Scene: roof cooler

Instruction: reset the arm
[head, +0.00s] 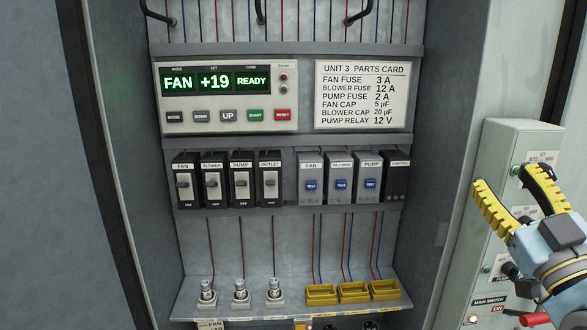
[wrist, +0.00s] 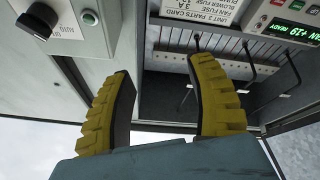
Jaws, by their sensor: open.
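My gripper (head: 508,190) is at the right side of the head view, in front of the pale switch box. Its two yellow ribbed fingers are spread apart with nothing between them. In the wrist view my gripper (wrist: 160,100) also shows open and empty, with the cabinet behind it. The control panel (head: 228,97) in the cabinet reads FAN, +19 and READY on green displays.
The switch box (head: 515,135) with knobs and a red handle (head: 535,320) stands close to my gripper. The open cabinet holds breakers (head: 212,182), blue-button modules (head: 341,182), glass-like fuses (head: 240,290) and yellow sockets (head: 354,292). A parts card (head: 362,95) hangs inside.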

